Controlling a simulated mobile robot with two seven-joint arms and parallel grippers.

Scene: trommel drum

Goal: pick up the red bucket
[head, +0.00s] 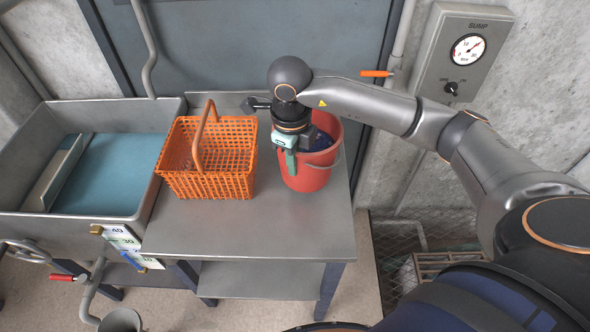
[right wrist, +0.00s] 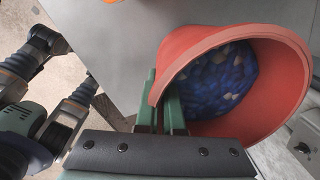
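The red bucket (head: 307,179) stands on the right part of the steel table in the head view. A thin handle shows at its right side. In the right wrist view the bucket (right wrist: 285,90) shows its open mouth, with blue and some pale pieces inside. My right gripper (head: 291,162) is at the bucket's left rim. In the right wrist view its green fingers (right wrist: 161,107) are close together with the bucket wall between them, one finger outside and one inside. It looks shut on the rim. The fingertips are partly hidden. My left gripper is not in view.
An orange basket (head: 223,184) with a raised handle stands left of the bucket on the steel table (head: 255,233). A steel sink (head: 25,217) adjoins on the left. A sump gauge box (head: 466,62) is on the wall at right. The table's front is clear.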

